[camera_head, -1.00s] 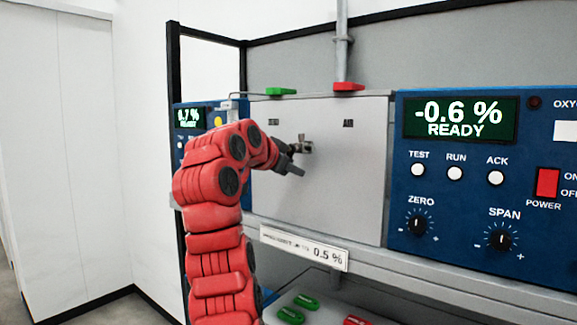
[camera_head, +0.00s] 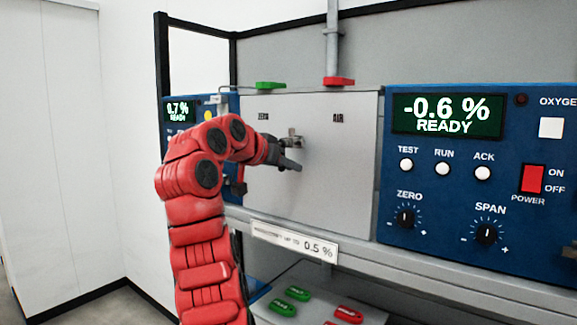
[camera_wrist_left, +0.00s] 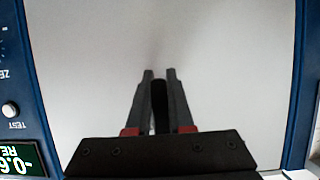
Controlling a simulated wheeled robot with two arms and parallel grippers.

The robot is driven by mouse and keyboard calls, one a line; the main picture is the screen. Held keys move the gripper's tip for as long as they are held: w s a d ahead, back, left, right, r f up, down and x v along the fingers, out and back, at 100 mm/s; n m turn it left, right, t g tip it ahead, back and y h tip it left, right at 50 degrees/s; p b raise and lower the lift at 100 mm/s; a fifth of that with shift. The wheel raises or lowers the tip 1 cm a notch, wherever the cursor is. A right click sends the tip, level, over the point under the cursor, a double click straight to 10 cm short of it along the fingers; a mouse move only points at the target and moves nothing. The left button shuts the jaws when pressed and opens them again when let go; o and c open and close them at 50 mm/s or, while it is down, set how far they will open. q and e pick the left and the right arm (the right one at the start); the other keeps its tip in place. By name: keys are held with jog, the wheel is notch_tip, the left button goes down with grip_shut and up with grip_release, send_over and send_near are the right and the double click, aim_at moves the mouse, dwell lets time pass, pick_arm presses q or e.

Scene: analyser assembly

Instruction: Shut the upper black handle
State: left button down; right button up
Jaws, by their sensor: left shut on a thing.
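My left gripper (camera_head: 290,162) is at the pale grey panel (camera_head: 340,190), just below a small metal valve fitting (camera_head: 297,141). In the left wrist view the gripper (camera_wrist_left: 159,76) is shut on a black handle (camera_wrist_left: 160,105), which shows as a dark bar between the two fingers. In the head view the handle cannot be told apart from the dark fingers. How far the handle is turned cannot be told. My right gripper is not in view.
A green tag (camera_head: 270,85) and a red tag (camera_head: 339,81) sit at the panel's top edge. The blue analyser (camera_head: 450,180) reads -0.6 % READY at the right. A smaller display (camera_head: 178,110) stands behind my arm. Loose green and red tags lie on a lower tray (camera_head: 310,308).

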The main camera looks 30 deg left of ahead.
pick_arm(q)
jog(key=c, duration=0.8)
grip_release()
jog(key=p+v, duration=0.2)
jog(key=v, duration=1.5)
jog(key=shift+s, duration=0.2)
jog(key=shift+d, duration=0.1)
